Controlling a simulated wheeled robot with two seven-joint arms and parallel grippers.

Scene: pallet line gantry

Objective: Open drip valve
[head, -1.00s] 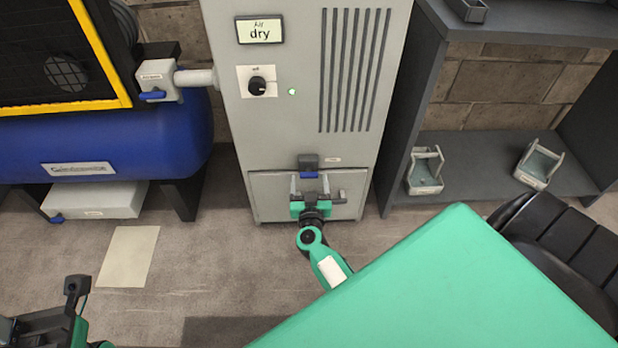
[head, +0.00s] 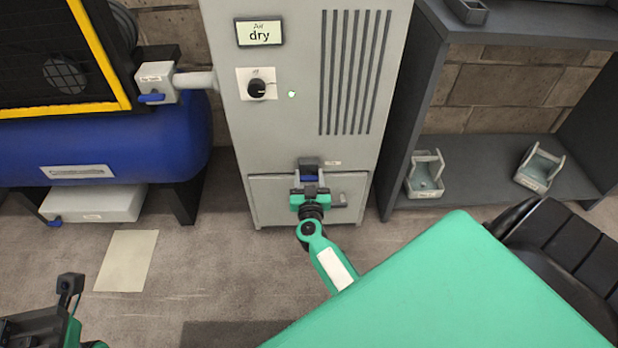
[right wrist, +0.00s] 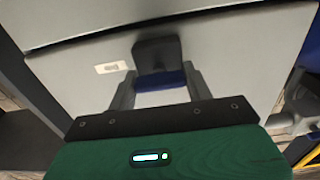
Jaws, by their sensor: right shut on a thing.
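The drip valve is a dark block (head: 309,163) with a blue lever (head: 309,178), low on the front of the grey dryer cabinet (head: 300,130). In the right wrist view the dark block (right wrist: 156,53) and the blue lever (right wrist: 162,82) show between the fingers. My right gripper (head: 309,181) is at the valve, with its fingers shut on the blue lever. The fingers and palm partly hide the lever in the head view. Part of my left arm's end (head: 50,322) shows at the bottom left; its fingers cannot be made out.
A dark shelf (head: 480,190) with small bins stands to the right.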

